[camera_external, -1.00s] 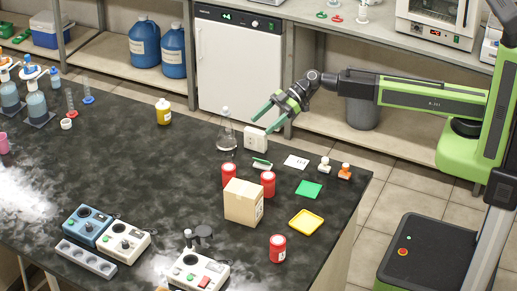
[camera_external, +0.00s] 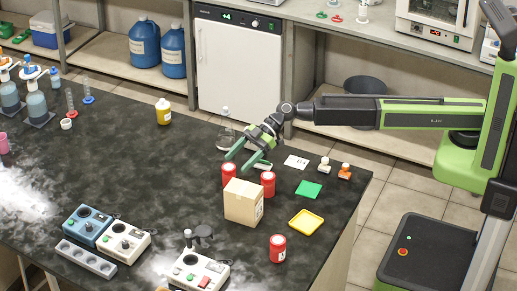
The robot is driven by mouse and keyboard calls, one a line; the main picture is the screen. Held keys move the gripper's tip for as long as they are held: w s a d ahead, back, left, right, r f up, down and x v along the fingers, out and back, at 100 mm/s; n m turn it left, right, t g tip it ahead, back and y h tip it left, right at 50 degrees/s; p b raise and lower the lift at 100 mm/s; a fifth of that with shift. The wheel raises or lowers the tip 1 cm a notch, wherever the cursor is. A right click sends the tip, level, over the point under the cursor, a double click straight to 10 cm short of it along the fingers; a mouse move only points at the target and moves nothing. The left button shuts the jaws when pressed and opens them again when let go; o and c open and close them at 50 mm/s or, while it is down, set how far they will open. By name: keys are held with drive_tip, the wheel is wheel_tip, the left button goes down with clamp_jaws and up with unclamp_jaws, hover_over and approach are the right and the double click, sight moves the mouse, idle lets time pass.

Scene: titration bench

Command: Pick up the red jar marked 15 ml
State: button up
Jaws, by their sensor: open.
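Three red jars stand on the dark bench. One red jar (camera_external: 229,173) stands behind the left side of the cardboard box (camera_external: 243,203). Another red jar (camera_external: 268,184) stands at the box's right back corner, and a third red jar (camera_external: 277,248) stands apart near the front edge. Their markings are too small to read, so I cannot tell which is 15 ml. My gripper (camera_external: 244,161) is open and empty, its green fingers pointing left and down, above and behind the two rear jars. I cannot tell whether it touches anything.
The box stands close in front of the rear jars. A glass flask (camera_external: 226,133) stands just behind my gripper. A green square (camera_external: 309,189), a yellow tray (camera_external: 306,222) and two small bottles lie or stand to the right. Instruments (camera_external: 122,242) stand at the front left.

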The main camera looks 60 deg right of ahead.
sight(229, 167)
drive_tip(key=b+x, duration=0.2)
drive_tip(key=x, duration=0.3)
drive_tip(key=shift+w, duration=0.25)
drive_tip(key=shift+r, duration=0.1)
drive_tip(key=c, duration=1.4)
